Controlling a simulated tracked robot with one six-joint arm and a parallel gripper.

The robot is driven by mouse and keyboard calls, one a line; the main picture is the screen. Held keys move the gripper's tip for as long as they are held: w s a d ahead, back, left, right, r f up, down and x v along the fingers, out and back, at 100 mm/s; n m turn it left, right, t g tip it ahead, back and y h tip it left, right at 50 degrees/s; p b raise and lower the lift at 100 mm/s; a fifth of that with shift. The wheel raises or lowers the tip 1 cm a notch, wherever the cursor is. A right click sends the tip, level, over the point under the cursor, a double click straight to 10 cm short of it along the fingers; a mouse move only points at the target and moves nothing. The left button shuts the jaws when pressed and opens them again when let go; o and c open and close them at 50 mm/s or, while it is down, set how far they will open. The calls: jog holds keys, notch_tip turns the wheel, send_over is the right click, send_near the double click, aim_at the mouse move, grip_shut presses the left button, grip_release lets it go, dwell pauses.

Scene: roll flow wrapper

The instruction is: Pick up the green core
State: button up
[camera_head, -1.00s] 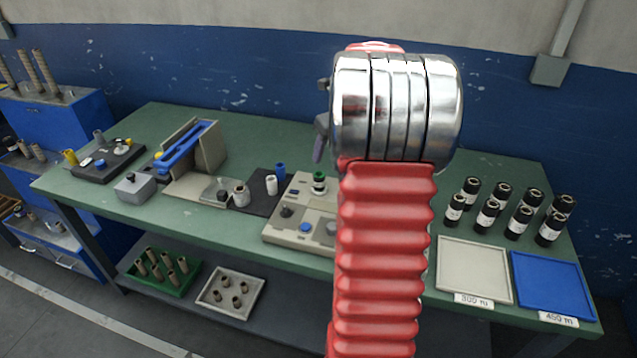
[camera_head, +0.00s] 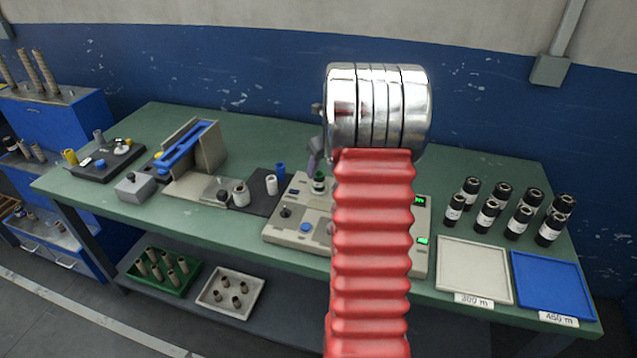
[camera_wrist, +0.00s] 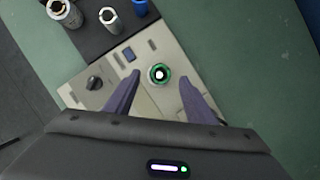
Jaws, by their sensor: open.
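The green core (camera_head: 319,184) stands upright on the grey control panel (camera_head: 275,232), just below my gripper (camera_head: 315,158) in the head view. In the wrist view the green core (camera_wrist: 153,80) shows from above as a green ring with a pale centre. The two purple fingers of my gripper (camera_wrist: 159,77) are apart, one on each side of it, with gaps between. The gripper is open and empty. I cannot tell how high the fingertips are above the core. My red arm hides part of the panel in the head view.
A white core (camera_head: 271,185) and a blue core (camera_head: 280,169) stand on a dark mat left of the panel. A blue-topped machine (camera_head: 207,155) is farther left. Several black rolls (camera_head: 488,213) stand at right behind a beige tray (camera_head: 450,248) and a blue tray (camera_head: 590,268).

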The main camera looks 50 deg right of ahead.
aim_at(319, 181)
jog(key=shift+x, duration=2.6)
jog(key=shift+c, duration=0.3)
jog(key=c, duration=1.1)
